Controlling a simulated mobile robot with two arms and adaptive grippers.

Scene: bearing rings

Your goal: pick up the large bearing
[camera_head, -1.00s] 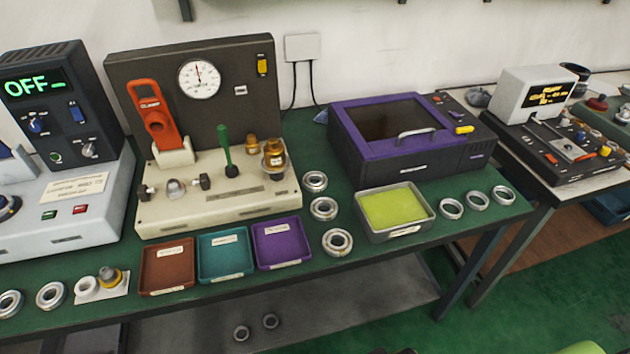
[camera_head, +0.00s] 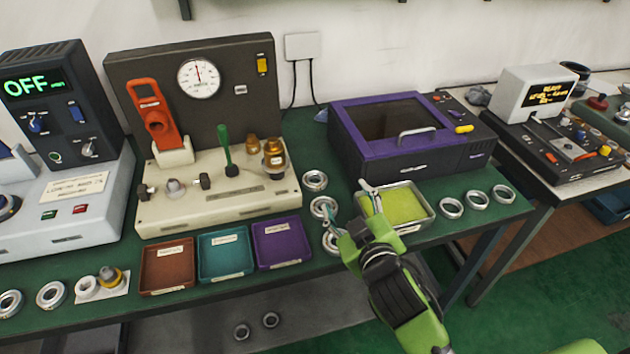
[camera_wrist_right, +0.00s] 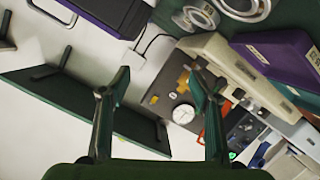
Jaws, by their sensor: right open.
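Three metal bearing rings stand in a column between the purple tray and the lime-padded tray: a back ring (camera_head: 315,181), a middle ring (camera_head: 323,207) and a front ring (camera_head: 331,246). The front one looks the largest and is partly hidden by my right gripper (camera_head: 349,202). The right gripper is open and empty, with its fingers spread above the middle and front rings and the near-left edge of the lime-padded tray. In the right wrist view, the open fingers (camera_wrist_right: 163,84) have nothing between them, and two rings (camera_wrist_right: 195,17) show at the top. My left gripper is not in view.
The lime-padded tray (camera_head: 431,217) is close to the right gripper. Brown (camera_head: 147,270), teal (camera_head: 204,263) and purple (camera_head: 262,254) trays lie left. Several other rings lie at both bench ends. A gauge station (camera_head: 214,205) and purple-framed box (camera_head: 412,172) stand behind.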

